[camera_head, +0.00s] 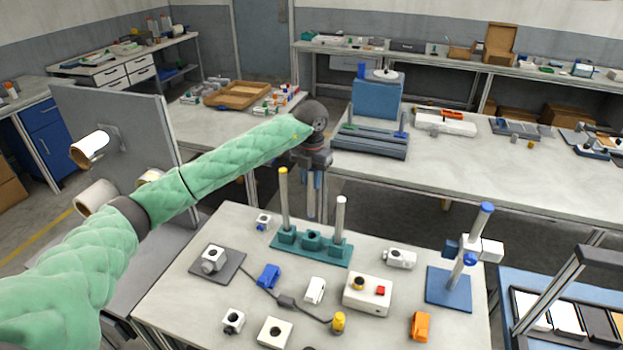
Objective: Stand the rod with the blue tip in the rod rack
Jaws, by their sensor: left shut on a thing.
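My left gripper (314,184) hangs from the green-sleeved arm above the front table, with its fingers pointing down. It is shut on a slim grey rod (311,208), which is held upright. The rod's upper end is hidden at the gripper, so I cannot clearly tell its tip colour from the fingers. The teal rod rack (288,240) stands below on the table. A rod with a yellow tip (285,205) stands at its left and a pale-tipped rod (339,220) at its right. The middle socket (312,239) looks empty, under the held rod. My right gripper is not in view.
A blue-based stand (447,289) with a blue-capped post is right of the rack. A grey panel (130,135) rises at the left.

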